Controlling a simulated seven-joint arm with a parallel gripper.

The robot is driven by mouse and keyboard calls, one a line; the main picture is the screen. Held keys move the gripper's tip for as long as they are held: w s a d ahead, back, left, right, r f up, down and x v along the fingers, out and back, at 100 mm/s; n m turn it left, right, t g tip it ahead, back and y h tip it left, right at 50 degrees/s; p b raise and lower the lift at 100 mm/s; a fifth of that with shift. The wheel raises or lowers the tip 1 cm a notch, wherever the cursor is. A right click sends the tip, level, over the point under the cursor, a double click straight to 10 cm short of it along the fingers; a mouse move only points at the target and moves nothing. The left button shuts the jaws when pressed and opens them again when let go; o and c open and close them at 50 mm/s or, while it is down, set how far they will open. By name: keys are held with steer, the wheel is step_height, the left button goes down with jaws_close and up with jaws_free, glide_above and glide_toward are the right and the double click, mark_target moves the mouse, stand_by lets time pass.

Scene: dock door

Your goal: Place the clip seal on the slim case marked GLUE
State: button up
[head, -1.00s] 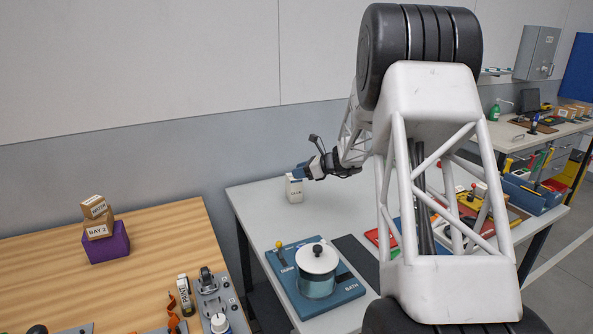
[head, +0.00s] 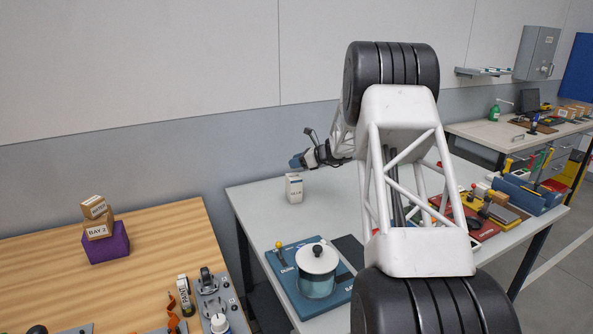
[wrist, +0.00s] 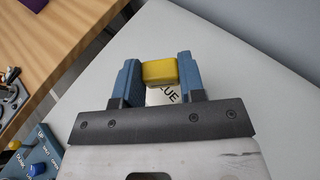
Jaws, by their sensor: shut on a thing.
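The slim case (head: 294,188) is a white upright box on the grey table, with small dark lettering on its front. In the wrist view the case (wrist: 158,97) shows below the fingers, partly hidden, with the letters LUE readable. My gripper (head: 296,162) is above the case in the head view, with a small gap between them. In the wrist view its blue fingers are shut on a yellow rounded block (wrist: 159,71), which appears to be the clip seal. The block overlaps the top of the case in that view; the gap there is hard to judge.
A pot with a white lid (head: 317,262) stands on a blue base (head: 290,253) nearer on the same table. A wooden table (head: 150,245) at left bears a purple block with boxes. Red and yellow fixtures (head: 470,215) stand right. Grey table around the case is clear.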

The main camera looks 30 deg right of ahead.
mark_target(297, 176)
steer(key=shift+f, duration=0.1)
steer(key=shift+f, duration=1.6)
steer(key=shift+f, duration=0.15)
steer(key=o, duration=0.9)
steer(key=shift+s+d+r, duration=0.1)
steer(key=shift+r, duration=0.1)
steer(key=v, duration=1.1)
steer(key=shift+s+d, duration=0.3)
